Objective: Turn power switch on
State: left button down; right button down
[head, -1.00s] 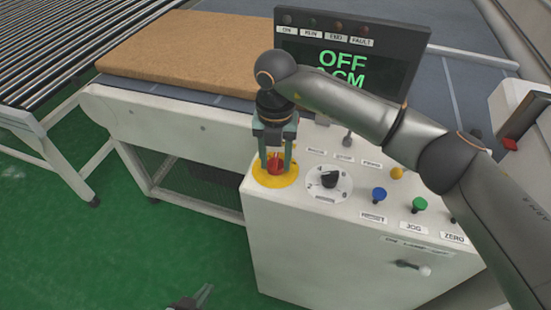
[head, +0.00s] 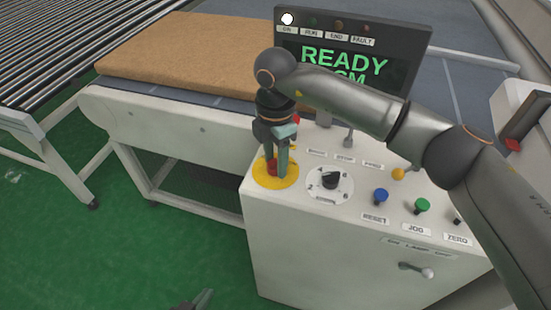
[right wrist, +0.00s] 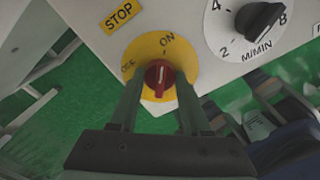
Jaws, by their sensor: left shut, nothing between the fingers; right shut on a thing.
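The power switch is a red knob (right wrist: 160,77) on a round yellow plate (head: 262,181) marked ON and OFF, at the left of the white control cabinet's top. My right gripper (head: 275,166) points down on it, shut on the red knob; in the right wrist view its fingers (right wrist: 156,97) stand on both sides of the knob. In the head view the fingers partly hide the knob. The display (head: 342,62) reads READY in green, and the ON lamp (head: 287,19) above it is lit white. My left gripper (head: 201,299) is at the bottom edge, shut and empty.
Right of the switch are a black speed dial (head: 331,180), a blue button (head: 380,195), a green button (head: 422,206) and a yellow button (head: 398,174). A brown mattress (head: 190,55) lies on the conveyor behind. A lever (head: 425,272) sticks out of the cabinet front. The green floor is clear at left.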

aim_at(276, 160)
jog(key=shift+m, duration=0.5)
jog(key=shift+c, duration=1.8)
grip_release()
notch_tip(276, 160, up, 13)
jog(key=shift+f+b, duration=0.2)
jog(key=shift+b, duration=0.25)
jog(key=shift+s, duration=0.1)
